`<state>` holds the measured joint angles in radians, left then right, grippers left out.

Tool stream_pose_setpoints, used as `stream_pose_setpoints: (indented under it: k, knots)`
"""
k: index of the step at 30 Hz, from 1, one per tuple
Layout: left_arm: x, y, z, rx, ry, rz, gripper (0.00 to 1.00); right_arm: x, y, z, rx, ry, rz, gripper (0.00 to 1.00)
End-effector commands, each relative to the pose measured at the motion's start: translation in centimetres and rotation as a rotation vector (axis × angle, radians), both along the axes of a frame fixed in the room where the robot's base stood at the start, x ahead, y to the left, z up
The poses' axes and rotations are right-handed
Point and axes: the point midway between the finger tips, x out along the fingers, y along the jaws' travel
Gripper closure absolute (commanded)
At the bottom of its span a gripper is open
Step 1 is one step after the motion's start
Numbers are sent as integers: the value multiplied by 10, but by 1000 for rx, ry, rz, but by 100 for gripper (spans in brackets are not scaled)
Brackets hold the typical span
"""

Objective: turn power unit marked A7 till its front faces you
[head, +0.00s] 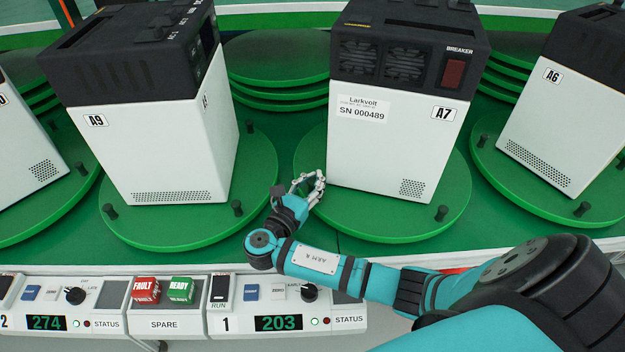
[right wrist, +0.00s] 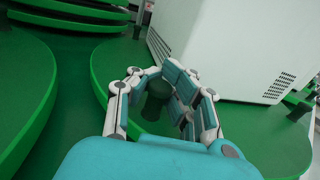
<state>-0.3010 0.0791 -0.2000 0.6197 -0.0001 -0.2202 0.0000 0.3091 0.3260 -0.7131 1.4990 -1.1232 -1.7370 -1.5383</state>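The power unit marked A7 (head: 385,140) is a white box with a black top. The face toward me shows two fan grilles, a red breaker switch, a serial label and a small vent. It stands upright on a round green turntable (head: 400,222), which also shows in the right wrist view (right wrist: 262,145). My right gripper (head: 318,181) is at the turntable's left front edge, beside the unit. In the right wrist view its fingers curl around a dark upright peg (right wrist: 155,103) on that turntable and appear closed on it. My left gripper is out of view.
Unit A9 (head: 150,150) stands on its turntable to the left, and unit A6 (head: 565,125) to the right. Another peg (head: 441,213) stands at the right front of A7's turntable. A control panel (head: 285,305) with buttons and displays runs along the front, below my right arm.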

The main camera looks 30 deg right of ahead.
Motion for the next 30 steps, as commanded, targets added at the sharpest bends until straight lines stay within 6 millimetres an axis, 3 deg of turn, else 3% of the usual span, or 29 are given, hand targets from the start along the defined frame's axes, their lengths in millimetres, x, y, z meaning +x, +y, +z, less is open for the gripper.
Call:
stream_pose_setpoints:
  k: [5, 12, 16, 27, 30]
  knots:
    - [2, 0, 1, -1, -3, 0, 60, 13, 3, 0, 6, 0, 11, 100]
    - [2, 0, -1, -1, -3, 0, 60, 64, -11, 0, 6, -3, 11, 100]
    - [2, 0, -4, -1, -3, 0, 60, 82, -19, -1, 5, -3, 13, 100]
    - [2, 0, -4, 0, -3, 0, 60, 88, -21, 0, 8, -3, 17, 100]
    - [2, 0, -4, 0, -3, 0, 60, 88, -21, 0, 8, -3, 17, 86]
